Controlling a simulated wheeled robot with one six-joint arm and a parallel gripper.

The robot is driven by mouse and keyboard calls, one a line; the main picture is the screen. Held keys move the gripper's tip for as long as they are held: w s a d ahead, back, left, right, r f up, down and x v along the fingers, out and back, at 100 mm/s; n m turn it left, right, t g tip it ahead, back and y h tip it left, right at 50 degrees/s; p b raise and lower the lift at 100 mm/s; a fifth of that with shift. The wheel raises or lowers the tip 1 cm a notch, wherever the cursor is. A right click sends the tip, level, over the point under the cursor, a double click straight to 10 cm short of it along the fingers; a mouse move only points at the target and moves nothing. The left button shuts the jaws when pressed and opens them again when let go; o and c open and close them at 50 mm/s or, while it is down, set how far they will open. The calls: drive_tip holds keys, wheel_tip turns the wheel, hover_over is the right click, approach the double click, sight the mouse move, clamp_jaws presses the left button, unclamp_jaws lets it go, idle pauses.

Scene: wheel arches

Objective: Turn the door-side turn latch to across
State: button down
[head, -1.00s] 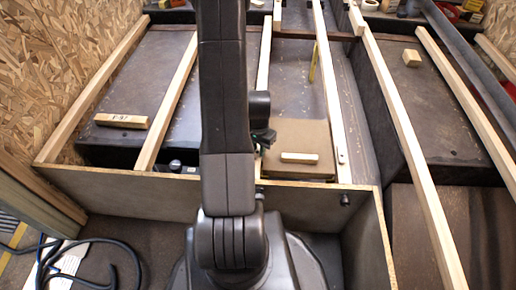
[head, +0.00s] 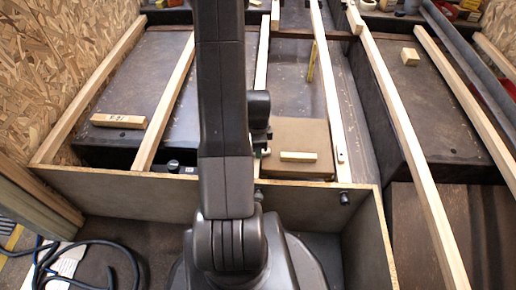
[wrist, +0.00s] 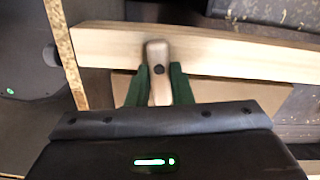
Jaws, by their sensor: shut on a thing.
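A small wooden turn latch (wrist: 157,52) with a dark pivot dot shows in the wrist view, on a pale wooden beam (wrist: 230,55). Its long side points up and down the picture, roughly crosswise to the beam, and its lower end reaches past the beam's edge. My gripper (wrist: 160,86) has its green fingers on both sides of the latch's lower part and is shut on it. In the head view my gripper (head: 264,143) is mostly hidden behind my arm, and the held latch cannot be made out there.
A brown box (head: 316,135) with a wooden block (head: 299,157) on it stands right of my gripper. A low board wall (head: 130,192) runs in front. Long beams (head: 400,120) cross the bay. A labelled block (head: 119,120) lies left; black cable (head: 100,245) lies on the floor.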

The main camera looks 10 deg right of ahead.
drive_tip(key=shift+m, duration=0.9)
drive_tip(key=c, duration=1.3)
unclamp_jaws()
drive_tip(key=shift+r, duration=0.1)
wheel_tip(320, 180, up, 14)
drive_tip(key=p, duration=0.4)
drive_tip(key=shift+f, duration=0.2)
wheel_tip(320, 180, down, 14)
drive_tip(key=b, duration=0.4)
drive_tip(key=shift+r, duration=0.1)
